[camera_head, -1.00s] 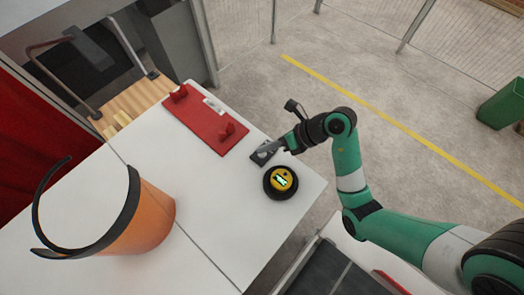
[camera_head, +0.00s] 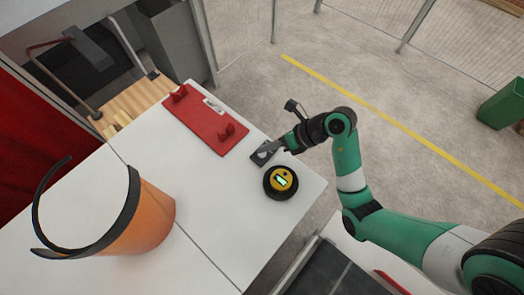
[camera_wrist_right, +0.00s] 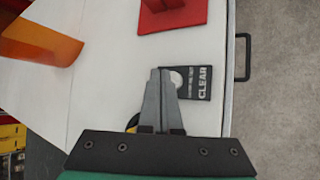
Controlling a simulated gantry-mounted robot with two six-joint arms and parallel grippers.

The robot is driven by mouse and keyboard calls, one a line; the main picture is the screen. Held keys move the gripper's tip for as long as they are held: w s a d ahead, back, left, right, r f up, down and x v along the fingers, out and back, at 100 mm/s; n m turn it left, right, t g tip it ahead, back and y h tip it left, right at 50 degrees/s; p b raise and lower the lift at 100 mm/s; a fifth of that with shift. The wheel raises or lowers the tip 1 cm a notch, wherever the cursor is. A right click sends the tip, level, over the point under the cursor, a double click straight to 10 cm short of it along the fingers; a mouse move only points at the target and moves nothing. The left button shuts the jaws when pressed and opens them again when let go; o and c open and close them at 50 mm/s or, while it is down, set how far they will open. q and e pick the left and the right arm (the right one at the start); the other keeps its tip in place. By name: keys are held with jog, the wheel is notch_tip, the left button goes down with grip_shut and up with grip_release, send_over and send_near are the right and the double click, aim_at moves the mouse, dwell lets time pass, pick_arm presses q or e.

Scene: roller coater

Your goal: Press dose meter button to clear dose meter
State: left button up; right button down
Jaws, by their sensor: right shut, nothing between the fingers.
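The dose meter (camera_head: 281,181) is a round yellow device in a black ring on the white table, with a small pale green display strip. Beside it lies a dark plate with a light round button (camera_head: 264,152). In the right wrist view this plate (camera_wrist_right: 201,83) reads "CLEAR". My right gripper (camera_head: 270,153) is shut and empty, its tips at the button. In the wrist view the fingers (camera_wrist_right: 160,74) partly cover the button, so contact is hard to judge. They also hide most of the dose meter. My left gripper is not in view.
A red fixture plate (camera_head: 203,122) lies behind the button plate on the white table (camera_head: 205,200). An orange, curved face shield (camera_head: 150,215) with a black band stands at the left. A dark handle (camera_wrist_right: 243,57) is on the table's edge. The table's middle is clear.

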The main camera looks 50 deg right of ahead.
aim_at(266, 154)
dwell(0.5)
jog(key=shift+f, duration=0.4)
jog(key=shift+f, duration=0.45)
dwell(0.5)
jog(key=shift+r+p, duration=0.85)
jog(key=shift+p, duration=0.25)
jog(key=shift+r, duration=0.1)
notch_tip(266, 154, up, 3)
jog(key=p, duration=0.3)
jog(key=shift+p, duration=0.3)
jog(key=shift+r+p, duration=0.45)
jog(key=shift+r, duration=0.5)
